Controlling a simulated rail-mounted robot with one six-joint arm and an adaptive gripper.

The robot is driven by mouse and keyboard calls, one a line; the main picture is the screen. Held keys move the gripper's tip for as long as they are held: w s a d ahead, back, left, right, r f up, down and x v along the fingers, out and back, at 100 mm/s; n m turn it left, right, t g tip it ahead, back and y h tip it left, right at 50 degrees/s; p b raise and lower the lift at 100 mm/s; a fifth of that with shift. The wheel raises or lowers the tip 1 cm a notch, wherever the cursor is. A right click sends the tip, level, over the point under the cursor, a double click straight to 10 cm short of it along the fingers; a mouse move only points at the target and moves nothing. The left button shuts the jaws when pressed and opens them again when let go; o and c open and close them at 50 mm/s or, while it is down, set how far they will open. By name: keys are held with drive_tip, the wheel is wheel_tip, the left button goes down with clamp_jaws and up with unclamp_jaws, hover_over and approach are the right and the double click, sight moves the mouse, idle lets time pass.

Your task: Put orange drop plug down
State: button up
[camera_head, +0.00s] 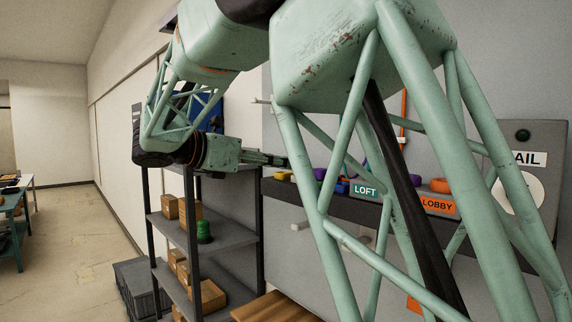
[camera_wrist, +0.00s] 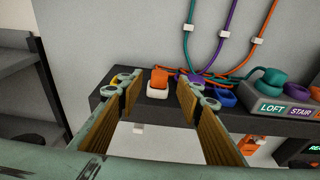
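In the wrist view an orange plug (camera_wrist: 160,77) with a whitish block-like lower part (camera_wrist: 157,93) is on the dark shelf (camera_wrist: 240,121), near its left end. An orange cord (camera_wrist: 262,48) comes down the wall toward the plugs. My gripper (camera_wrist: 160,88) is open, and its two wood-coloured finger pads stand left and right of the orange plug in the picture. No contact shows; whether the plug is fully between the fingers I cannot tell. In the head view my gripper (camera_head: 284,161) is at the shelf's left end, small and seen from the side.
Right of the orange plug are a purple plug (camera_wrist: 188,74) and a blue plug (camera_wrist: 224,97). Further right are the LOFT label (camera_wrist: 270,107), a teal plug (camera_wrist: 270,80) and the STAIR label (camera_wrist: 299,112). A rack (camera_head: 232,238) with boxes stands below left.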

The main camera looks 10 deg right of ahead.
drive_tip(key=shift+v, duration=1.25)
idle(0.6)
